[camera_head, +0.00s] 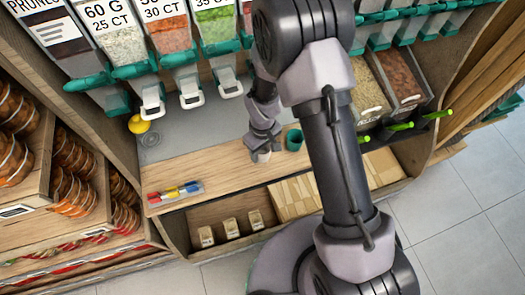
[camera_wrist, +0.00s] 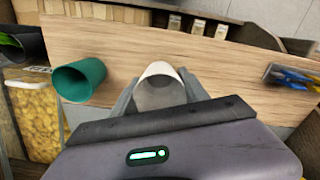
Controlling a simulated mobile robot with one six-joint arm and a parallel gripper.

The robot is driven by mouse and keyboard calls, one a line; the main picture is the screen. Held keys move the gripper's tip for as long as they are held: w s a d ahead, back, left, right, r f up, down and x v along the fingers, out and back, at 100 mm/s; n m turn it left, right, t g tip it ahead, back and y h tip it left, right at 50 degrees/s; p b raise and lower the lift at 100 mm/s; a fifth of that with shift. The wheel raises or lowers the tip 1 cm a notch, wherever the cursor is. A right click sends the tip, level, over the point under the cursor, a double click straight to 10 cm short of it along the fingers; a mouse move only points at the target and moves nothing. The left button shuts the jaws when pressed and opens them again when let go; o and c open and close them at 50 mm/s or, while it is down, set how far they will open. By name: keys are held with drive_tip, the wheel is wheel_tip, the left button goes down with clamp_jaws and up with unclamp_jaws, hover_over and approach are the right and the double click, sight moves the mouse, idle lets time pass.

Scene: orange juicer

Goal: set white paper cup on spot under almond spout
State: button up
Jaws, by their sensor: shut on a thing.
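The white paper cup (camera_head: 263,157) is between the fingers of my gripper (camera_head: 264,141) at the wooden counter, left of the green cup (camera_head: 293,140). In the wrist view the white cup (camera_wrist: 158,88) is held between both fingers of my gripper (camera_wrist: 160,95), its open mouth showing. The green cup (camera_wrist: 80,80) stands apart to the left there. White spouts (camera_head: 191,98) hang under the dispensers at the upper left, away from the gripper. I cannot read an almond label, and no spot under that spout can be told for sure.
A yellow ball-like item (camera_head: 138,124) and a round grey disc (camera_head: 150,140) are at the counter's back left. A tray of coloured items (camera_head: 175,192) lies at the front left. Open bins (camera_head: 400,75) stand at the right. The left counter is mostly clear.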

sight(261, 151)
drive_tip(key=shift+w+a+f, duration=0.15)
drive_tip(key=shift+w+f, duration=0.05)
drive_tip(key=shift+w, duration=0.6)
drive_tip(key=shift+w+f, duration=0.2)
drive_tip(key=shift+w, duration=0.05)
drive_tip(key=shift+f+b, duration=0.9)
drive_tip(key=shift+f, duration=0.55)
drive_tip(key=shift+f, duration=0.2)
drive_tip(key=o, duration=1.3)
drive_tip(key=shift+r, duration=0.1)
